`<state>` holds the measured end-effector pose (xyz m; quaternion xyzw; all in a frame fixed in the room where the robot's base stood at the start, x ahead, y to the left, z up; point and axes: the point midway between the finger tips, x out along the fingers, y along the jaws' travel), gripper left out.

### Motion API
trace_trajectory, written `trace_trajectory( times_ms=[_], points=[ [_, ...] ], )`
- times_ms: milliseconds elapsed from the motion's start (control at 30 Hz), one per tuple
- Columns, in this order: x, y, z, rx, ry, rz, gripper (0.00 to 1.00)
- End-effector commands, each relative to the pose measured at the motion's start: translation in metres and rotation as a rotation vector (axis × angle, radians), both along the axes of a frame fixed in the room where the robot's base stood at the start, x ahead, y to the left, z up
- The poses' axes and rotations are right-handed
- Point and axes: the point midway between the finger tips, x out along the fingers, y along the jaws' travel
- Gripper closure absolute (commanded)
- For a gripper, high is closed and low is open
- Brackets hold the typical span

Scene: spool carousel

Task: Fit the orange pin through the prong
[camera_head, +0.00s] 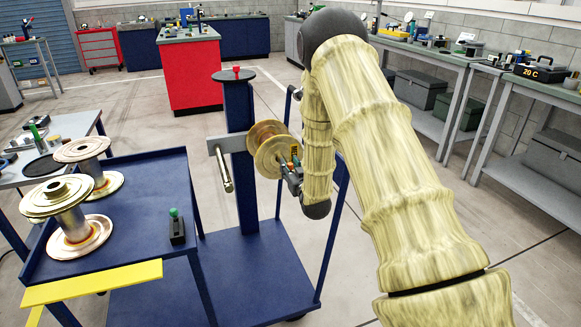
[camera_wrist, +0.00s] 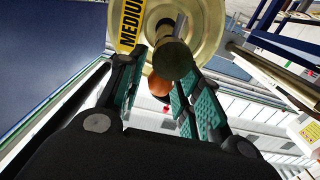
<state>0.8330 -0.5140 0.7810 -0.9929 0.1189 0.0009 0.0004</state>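The gold spool (camera_head: 268,148) sits on a prong of the blue carousel, its flange facing my gripper (camera_head: 295,172). In the wrist view the spool (camera_wrist: 205,25) fills the top, with a yellow MEDIUM label. The round end of its prong (camera_wrist: 172,60) sticks out toward the camera, close to my fingertips. The round orange head of the pin (camera_wrist: 158,85) shows just below the prong end, between the teal finger pads, which appear to touch it on both sides. The pin's shaft is hidden, so I cannot tell whether it enters the prong.
A bare prong (camera_head: 224,170) points out left of the carousel column (camera_head: 240,150). A red-headed pin (camera_head: 236,69) stands on the column top. Two spools and a green-headed pin in a black holder (camera_head: 177,228) stand on the blue cart (camera_head: 145,190) at left. Floor right is open.

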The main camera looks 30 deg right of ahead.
Motion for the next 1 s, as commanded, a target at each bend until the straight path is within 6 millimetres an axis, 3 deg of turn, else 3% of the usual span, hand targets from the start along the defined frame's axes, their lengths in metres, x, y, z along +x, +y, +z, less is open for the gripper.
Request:
trace_trajectory(
  times_ms=[467, 1000],
  points=[
    [-0.007, 0.002, 0.0, 0.001, 0.001, 0.0, 0.53],
    [-0.093, 0.022, 0.0, 0.0, 0.002, -0.001, 0.53]
  ],
)
